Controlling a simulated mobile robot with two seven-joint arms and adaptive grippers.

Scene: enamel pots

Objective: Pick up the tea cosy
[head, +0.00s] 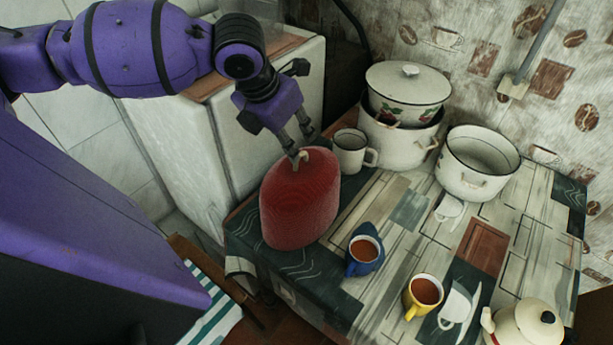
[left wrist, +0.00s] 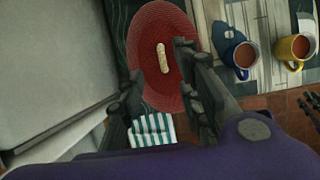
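The tea cosy (head: 299,205) is a red, ribbed dome on the near left corner of the table, with a pale loop (head: 300,158) on top. In the left wrist view the cosy (left wrist: 150,30) shows from above, its loop (left wrist: 162,57) near the middle. My left gripper (head: 301,150) points down right over the top of the cosy. In the left wrist view its fingers (left wrist: 158,62) are apart, with the loop in the gap between them; I cannot tell whether they touch it. Dark finger-like parts at that view's right edge may be my right gripper (left wrist: 311,101), cut off.
A white mug (head: 350,151) stands just behind the cosy. A blue cup (head: 364,262) and a yellow cup (head: 411,300) of tea stand to its right. Enamel pots (head: 385,140) and an open pot (head: 470,185) are behind, a teapot (head: 520,330) front right. A white cabinet (head: 215,150) is left.

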